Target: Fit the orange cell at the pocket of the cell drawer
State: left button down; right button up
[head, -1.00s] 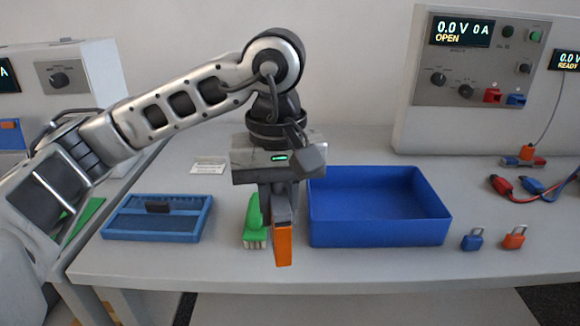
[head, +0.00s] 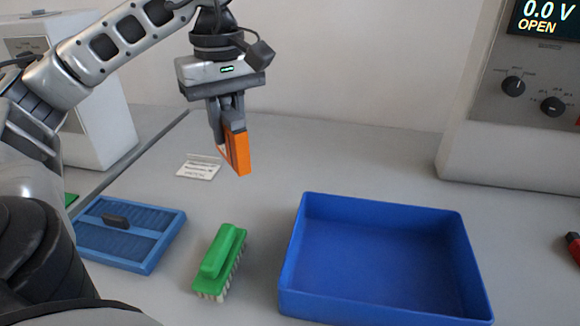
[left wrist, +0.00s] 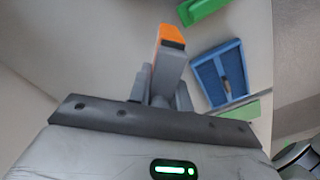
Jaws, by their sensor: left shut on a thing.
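My right gripper is not in view.
A green brush (head: 222,258) lies between a low blue ribbed tray (head: 170,243) with a dark block and a large empty blue bin (head: 295,265). A white card (head: 199,169) lies behind. An instrument (head: 480,130) stands at right. The table behind the bin is clear.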

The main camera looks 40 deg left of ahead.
pick_arm(q)
jog(key=w+f, duration=1.1)
jog(key=w, duration=0.1)
jog(key=shift+w+a+f, duration=0.35)
jog(key=shift+a+f, duration=0.05)
jog(key=shift+f, duration=0.3)
jog(key=shift+f, duration=0.15)
jog(key=c, duration=1.3)
grip_release()
